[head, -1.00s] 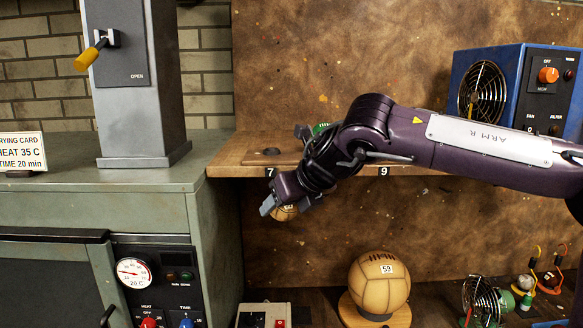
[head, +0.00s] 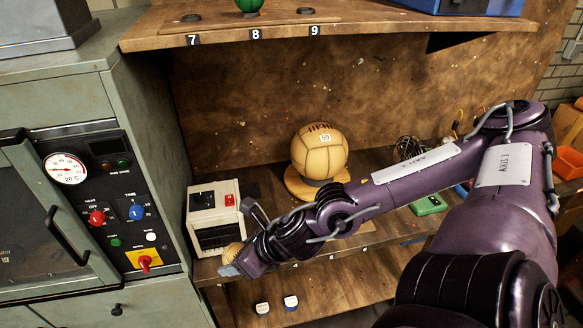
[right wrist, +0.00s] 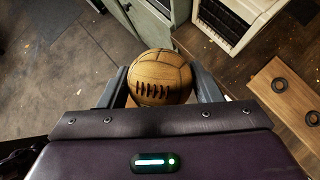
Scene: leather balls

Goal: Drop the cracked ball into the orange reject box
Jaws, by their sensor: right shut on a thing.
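My right gripper (head: 236,260) is shut on a small tan leather ball (head: 232,251), low in front of the bench beside the green cabinet. In the right wrist view the ball (right wrist: 160,77) sits between the two fingers, with a row of dark lacing facing the camera. I cannot make out a crack on it. An orange-red open box (head: 569,163) is at the far right of the head view, partly cut off by the picture edge; I cannot read any label on it. My left gripper is not in view.
A larger ball marked 59 (head: 320,151) rests on a round wooden stand on the bench. A cream box with a red switch (head: 214,216) stands close to my right gripper. A shelf (head: 160,36) numbered 7 to 9 is above. The green cabinet (head: 60,100) borders the left.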

